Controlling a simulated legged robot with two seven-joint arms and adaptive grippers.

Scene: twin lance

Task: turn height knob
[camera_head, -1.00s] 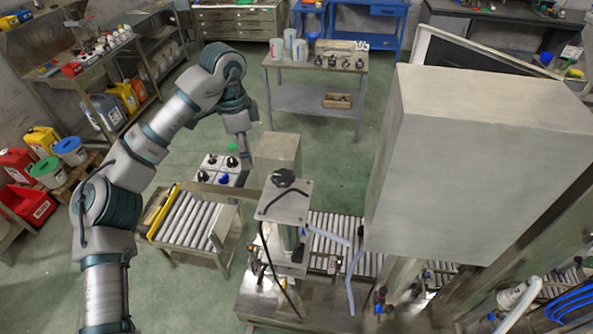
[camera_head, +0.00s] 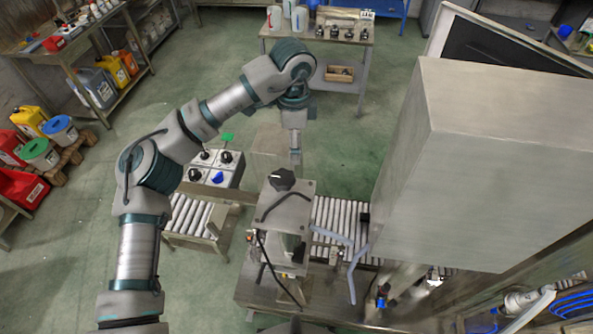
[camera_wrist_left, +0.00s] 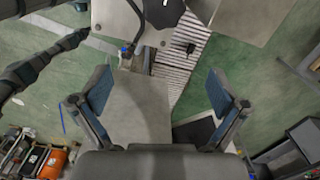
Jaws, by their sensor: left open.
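A black knob (camera_head: 282,179) with a pale mark sits on top of a square metal plate (camera_head: 290,215) on the machine in the middle of the head view. The knob also shows at the top edge of the left wrist view (camera_wrist_left: 163,11), partly cut off. My left gripper (camera_head: 295,158) hangs beyond the knob in the head view, apart from it. In the left wrist view the left gripper's fingers (camera_wrist_left: 158,90) are wide apart and empty, with a grey block (camera_wrist_left: 141,108) beneath them. My right gripper is in neither view.
A large grey cabinet (camera_head: 480,160) stands right of the knob. A control box (camera_head: 215,168) with several knobs stands to the left, above a roller conveyor (camera_head: 190,215). More rollers (camera_head: 335,215) lie right of the plate.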

